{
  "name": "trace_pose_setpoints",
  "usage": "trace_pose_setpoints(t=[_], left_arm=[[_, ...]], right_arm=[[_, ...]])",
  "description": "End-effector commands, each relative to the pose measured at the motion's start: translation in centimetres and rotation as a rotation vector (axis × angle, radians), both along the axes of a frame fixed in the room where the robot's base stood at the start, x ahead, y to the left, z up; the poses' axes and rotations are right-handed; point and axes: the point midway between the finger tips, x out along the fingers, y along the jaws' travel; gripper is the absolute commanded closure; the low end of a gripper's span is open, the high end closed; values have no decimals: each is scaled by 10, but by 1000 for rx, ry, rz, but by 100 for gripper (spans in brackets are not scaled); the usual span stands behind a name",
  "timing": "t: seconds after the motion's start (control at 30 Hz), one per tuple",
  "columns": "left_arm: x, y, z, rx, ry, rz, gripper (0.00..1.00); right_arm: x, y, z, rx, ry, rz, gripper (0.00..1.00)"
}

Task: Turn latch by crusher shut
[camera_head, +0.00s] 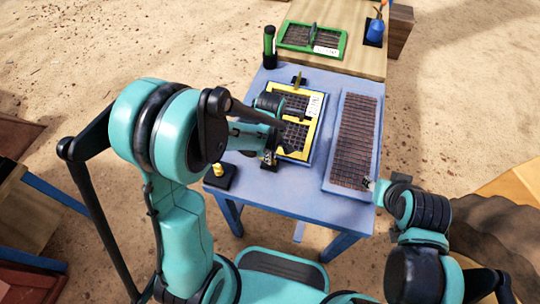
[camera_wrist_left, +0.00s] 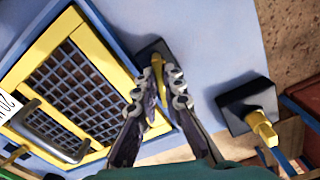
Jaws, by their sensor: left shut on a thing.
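A yellow latch (camera_wrist_left: 157,66) on a black base stands beside the yellow-framed grid panel (camera_wrist_left: 108,48) in the left wrist view. My left gripper (camera_wrist_left: 159,88) is shut on this latch, with one finger on each side of it. In the head view my left gripper (camera_head: 269,160) is low at the near edge of the yellow-framed panel (camera_head: 304,154), and my arm partly hides the panel. A similar yellow latch (camera_head: 298,80) stands at the panel's far edge. My right gripper (camera_head: 369,184) is by the table's right edge; its jaws are too small to read.
The blue table (camera_head: 283,188) also bears a long brown grate (camera_head: 355,140) at right. A black block with a yellow peg (camera_head: 219,173) stands at the near-left corner.

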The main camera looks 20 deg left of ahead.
Motion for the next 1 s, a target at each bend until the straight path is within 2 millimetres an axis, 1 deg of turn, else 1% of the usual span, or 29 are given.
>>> trace_pose_setpoints(t=[1.0], left_arm=[[0,0,0,0,0,-952,100]], right_arm=[[0,0,-8,0,0,0,60]])
